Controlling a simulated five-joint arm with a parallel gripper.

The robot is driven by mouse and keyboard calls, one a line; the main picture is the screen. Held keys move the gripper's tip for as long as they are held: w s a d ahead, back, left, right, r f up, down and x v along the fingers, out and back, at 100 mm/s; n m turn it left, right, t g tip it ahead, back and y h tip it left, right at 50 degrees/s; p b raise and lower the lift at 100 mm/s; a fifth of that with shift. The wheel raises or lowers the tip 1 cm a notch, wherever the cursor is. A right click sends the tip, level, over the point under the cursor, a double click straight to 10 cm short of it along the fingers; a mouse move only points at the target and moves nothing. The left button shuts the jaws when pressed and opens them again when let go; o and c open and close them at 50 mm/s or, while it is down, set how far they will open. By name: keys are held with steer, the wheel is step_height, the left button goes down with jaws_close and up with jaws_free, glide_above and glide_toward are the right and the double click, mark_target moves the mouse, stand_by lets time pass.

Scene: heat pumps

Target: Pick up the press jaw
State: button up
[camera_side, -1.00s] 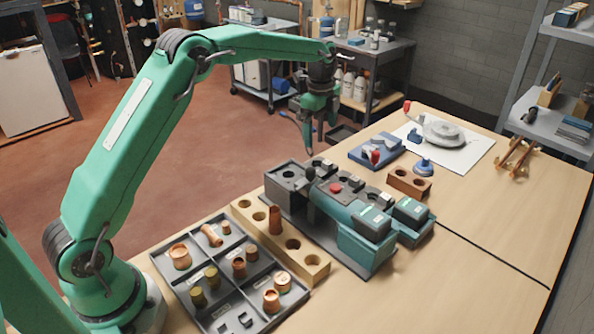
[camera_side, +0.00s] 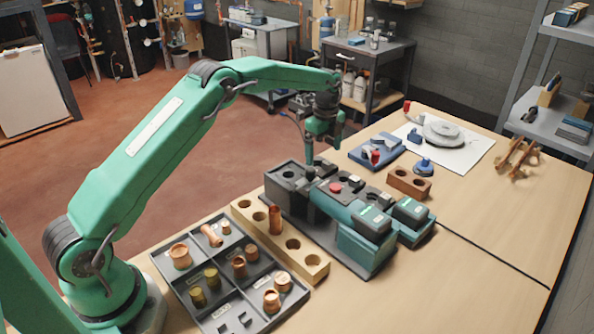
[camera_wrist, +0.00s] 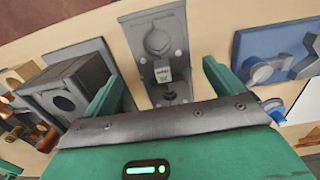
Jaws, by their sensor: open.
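My gripper (camera_side: 310,158) is open and empty, pointing down over the far side of the dark bench fixture in the side view. In the wrist view my gripper (camera_wrist: 161,78) has its two green fingers spread apart, with a grey labelled piece (camera_wrist: 160,48) on a grey plate between and beyond them. This piece has a round boss and may be the press jaw, but I cannot tell for sure. Grey jaw-shaped parts (camera_wrist: 265,70) also lie on a blue holder (camera_wrist: 242,40) at the right. The blue holder stands on the bench in the side view (camera_side: 366,157).
A grey block with a hole (camera_side: 288,176) stands left of my gripper. The teal press tool (camera_side: 365,240) lies in front. A compartment tray (camera_side: 222,318) with copper fittings and a wooden rack (camera_side: 308,268) are nearer.

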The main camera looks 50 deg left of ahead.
mark_target(323, 163)
steer(key=shift+f, duration=0.2)
steer(key=shift+a+f, duration=0.15)
steer(key=shift+f, duration=2.3)
steer(key=shift+c, duration=0.4)
steer(key=shift+w+r, duration=0.1)
steer(key=c, duration=1.4)
steer(key=shift+o, duration=0.2)
step_height(323, 163, up, 10)
steer(key=shift+r, duration=0.15)
